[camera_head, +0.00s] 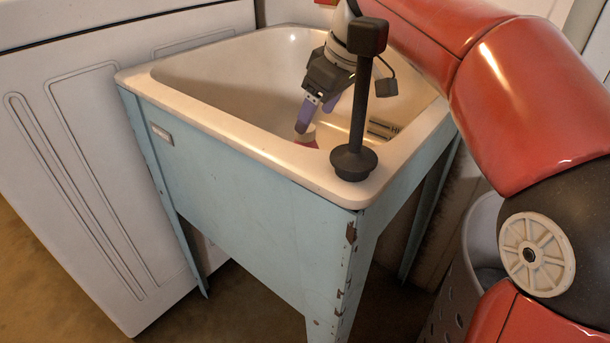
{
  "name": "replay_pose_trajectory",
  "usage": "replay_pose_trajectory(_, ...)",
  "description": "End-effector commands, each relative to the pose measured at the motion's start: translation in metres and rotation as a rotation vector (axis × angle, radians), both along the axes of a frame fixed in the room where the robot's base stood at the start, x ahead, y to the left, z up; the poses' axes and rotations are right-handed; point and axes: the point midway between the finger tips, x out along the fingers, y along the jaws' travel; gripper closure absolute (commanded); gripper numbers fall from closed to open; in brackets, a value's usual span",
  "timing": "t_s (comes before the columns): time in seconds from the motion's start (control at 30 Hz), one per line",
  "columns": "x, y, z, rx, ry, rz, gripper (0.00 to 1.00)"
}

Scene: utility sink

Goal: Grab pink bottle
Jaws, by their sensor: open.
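The pink bottle (307,140) shows only as a small pink-red patch inside the sink, behind the front rim. Most of it is hidden by the rim, and I cannot tell whether it stands or lies. My gripper (316,117) reaches down into the sink basin with its purple fingers apart. One fingertip is right at the pink patch in the picture; I cannot tell whether it touches. The other finger is partly hidden behind a black post.
The cream sink (222,121) has a blue cabinet frame on legs. A black post with a round base (354,163) stands on its front right corner, close to my arm. A white appliance (75,160) is at the left. A grey perforated bin (455,290) is at the lower right.

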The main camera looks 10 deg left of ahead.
Motion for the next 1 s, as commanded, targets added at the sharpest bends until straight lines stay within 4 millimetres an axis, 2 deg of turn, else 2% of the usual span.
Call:
replay_pose_trajectory(0.43,0.004,0.027,-0.054,-0.002,0.003,0.002,0.31)
replay_pose_trajectory(0.77,0.006,0.03,-0.06,0.0,0.0,0.0,0.31)
replay_pose_trajectory(1.0,0.006,0.03,-0.06,0.0,0.0,0.0,0.61)
